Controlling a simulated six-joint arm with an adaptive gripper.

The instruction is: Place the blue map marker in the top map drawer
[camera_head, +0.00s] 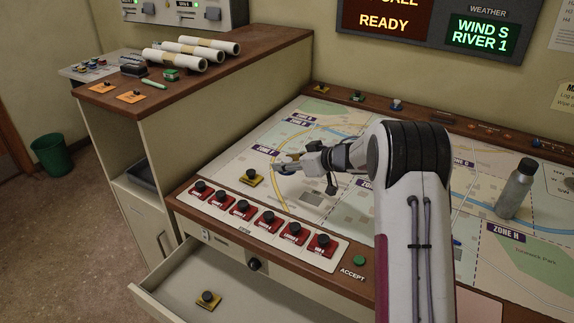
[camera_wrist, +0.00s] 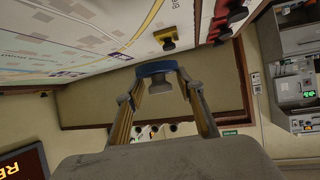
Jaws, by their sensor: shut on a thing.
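My gripper (camera_head: 290,163) is over the left part of the map table, pointing left. In the wrist view its two fingers (camera_wrist: 160,92) are shut on the blue map marker (camera_wrist: 156,69). The marker's blue base faces away from the palm, and its grey knob is between the fingertips. In the head view I cannot make the marker out clearly. The top map drawer (camera_head: 160,292) is pulled open below the table's front edge, at lower left. A yellow marker with a black knob (camera_head: 208,299) lies inside it.
Another yellow marker (camera_head: 251,177) stands on the map near my gripper; it also shows in the wrist view (camera_wrist: 167,38). A row of red-based buttons (camera_head: 266,221) lines the front edge above the drawer. A grey bottle (camera_head: 515,188) stands at right. Rolled maps (camera_head: 190,50) lie on the left cabinet.

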